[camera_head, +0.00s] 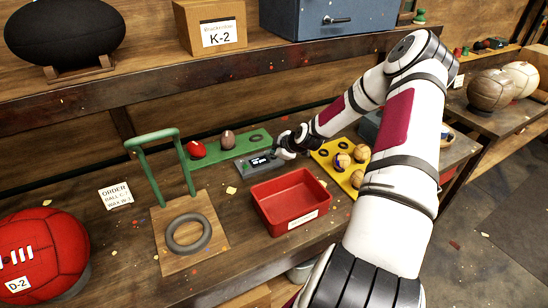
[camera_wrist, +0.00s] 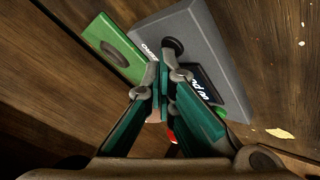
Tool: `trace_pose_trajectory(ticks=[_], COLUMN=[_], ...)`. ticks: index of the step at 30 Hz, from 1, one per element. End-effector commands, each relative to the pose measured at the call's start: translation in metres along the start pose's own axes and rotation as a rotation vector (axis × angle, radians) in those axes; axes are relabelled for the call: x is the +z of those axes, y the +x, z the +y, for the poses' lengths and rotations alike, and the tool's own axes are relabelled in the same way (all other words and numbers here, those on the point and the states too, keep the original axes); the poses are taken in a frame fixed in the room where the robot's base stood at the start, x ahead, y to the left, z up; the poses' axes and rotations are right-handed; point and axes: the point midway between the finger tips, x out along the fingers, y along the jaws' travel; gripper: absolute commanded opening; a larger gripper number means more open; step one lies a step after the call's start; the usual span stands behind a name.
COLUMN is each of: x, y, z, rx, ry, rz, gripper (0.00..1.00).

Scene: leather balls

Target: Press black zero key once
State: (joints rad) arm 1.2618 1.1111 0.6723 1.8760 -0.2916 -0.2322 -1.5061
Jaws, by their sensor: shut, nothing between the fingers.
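A grey box-shaped device (camera_wrist: 218,48) sits on the wooden bench, and in the head view it (camera_head: 250,168) lies in front of the green board. A round black key (camera_wrist: 173,46) stands up from its top beside partly hidden white lettering. A lit dark display (camera_wrist: 203,84) is beyond my right finger, partly covered. My gripper (camera_wrist: 165,78) is shut and empty, its fingertips over the device, just below the key in the wrist view. I cannot tell whether they touch it. In the head view my gripper (camera_head: 280,154) is at the device's right end, and the key is not clear.
The green board (camera_wrist: 112,48) lies against the device; in the head view it (camera_head: 205,153) bears a red and a brown ball. A red tray (camera_head: 262,203) stands in front, a yellow board (camera_head: 340,177) with several balls to the right, and a green-handled stand (camera_head: 168,245) to the left.

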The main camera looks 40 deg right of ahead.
Motion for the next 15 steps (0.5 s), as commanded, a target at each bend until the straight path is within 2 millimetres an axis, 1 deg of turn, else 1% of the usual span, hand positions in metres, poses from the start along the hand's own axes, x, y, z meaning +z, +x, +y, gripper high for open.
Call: trace_pose_trajectory(ticks=[9, 15], x=[-0.007, -0.008], y=[-0.011, -0.011], z=[0.007, 0.008], rx=[0.0, 0.0], ry=[-0.001, -0.001], rz=[0.0, 0.0], gripper=[0.0, 0.0])
